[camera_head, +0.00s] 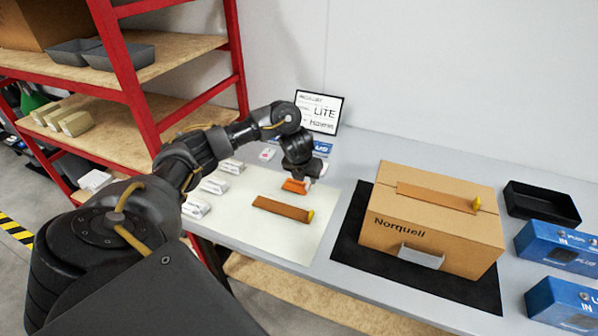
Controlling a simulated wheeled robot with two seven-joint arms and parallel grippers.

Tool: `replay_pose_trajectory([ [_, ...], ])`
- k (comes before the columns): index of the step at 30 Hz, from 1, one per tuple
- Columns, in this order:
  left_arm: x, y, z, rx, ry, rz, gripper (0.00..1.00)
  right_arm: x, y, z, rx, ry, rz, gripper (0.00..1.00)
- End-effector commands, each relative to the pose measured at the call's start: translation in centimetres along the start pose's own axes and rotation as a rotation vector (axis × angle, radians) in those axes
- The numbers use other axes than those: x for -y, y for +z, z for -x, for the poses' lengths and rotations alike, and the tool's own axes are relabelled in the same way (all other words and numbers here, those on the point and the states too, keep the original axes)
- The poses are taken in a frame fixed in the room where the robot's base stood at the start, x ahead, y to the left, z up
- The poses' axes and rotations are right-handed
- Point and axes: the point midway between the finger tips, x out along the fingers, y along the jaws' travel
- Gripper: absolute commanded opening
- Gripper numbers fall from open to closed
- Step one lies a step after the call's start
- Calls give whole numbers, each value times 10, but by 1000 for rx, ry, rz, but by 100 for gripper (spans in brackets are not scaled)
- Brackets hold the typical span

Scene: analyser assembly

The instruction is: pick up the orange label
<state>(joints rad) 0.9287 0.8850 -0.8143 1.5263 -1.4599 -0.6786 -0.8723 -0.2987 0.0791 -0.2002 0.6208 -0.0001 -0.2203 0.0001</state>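A small orange label (293,187) is on the white mat (285,241), right under my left gripper (304,181). The gripper points down and its tips are at or just beside the label, partly hiding it. I cannot tell whether the fingers touch it or how far apart they are. My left arm comes in from the lower left and reaches across the mat's left side. My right gripper is not in view.
A brown strip with a yellow end (282,209) lies on the mat near the gripper. Several white packets (214,185) line the mat's left side. A "Norquell" carton (432,222) stands on a black mat (350,245). A black tray (541,204) and blue boxes (556,250) are right. A framed sign (320,112) stands behind.

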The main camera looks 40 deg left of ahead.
Motion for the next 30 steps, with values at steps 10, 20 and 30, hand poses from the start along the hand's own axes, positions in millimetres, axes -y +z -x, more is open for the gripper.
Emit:
replay_pose_trajectory([
  [10, -2, -3, -38, -1, 2, 1, 33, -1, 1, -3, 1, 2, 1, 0],
  [20, -1, -3, -38, 0, 1, 1, 16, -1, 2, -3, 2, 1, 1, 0],
  [30, -1, -3, -38, 0, 1, 1, 0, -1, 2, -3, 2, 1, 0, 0],
])
